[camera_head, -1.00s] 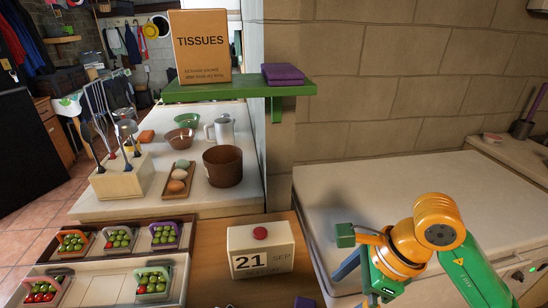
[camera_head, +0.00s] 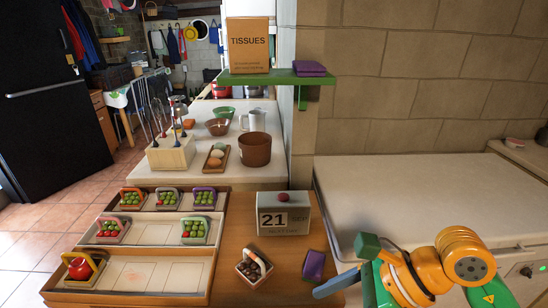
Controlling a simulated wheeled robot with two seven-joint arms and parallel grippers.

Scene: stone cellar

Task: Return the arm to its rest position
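My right arm (camera_head: 465,262), orange and green, comes in at the bottom right. Its end is low in the head view, with a blue-grey finger-like part (camera_head: 338,285) pointing left and a green block (camera_head: 367,246) above it. I see nothing held there, but whether the gripper is open or shut is unclear from this angle. The blue-grey part appears close to the right edge of the wooden counter (camera_head: 243,239) in the picture. My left arm and gripper are not in view.
A purple item (camera_head: 314,265) and a small basket of dark pieces (camera_head: 254,267) lie left of the arm, near a calendar box (camera_head: 283,214). Sectioned trays (camera_head: 150,299) hold small baskets at left. The pale worktop (camera_head: 400,195) behind the arm is clear.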

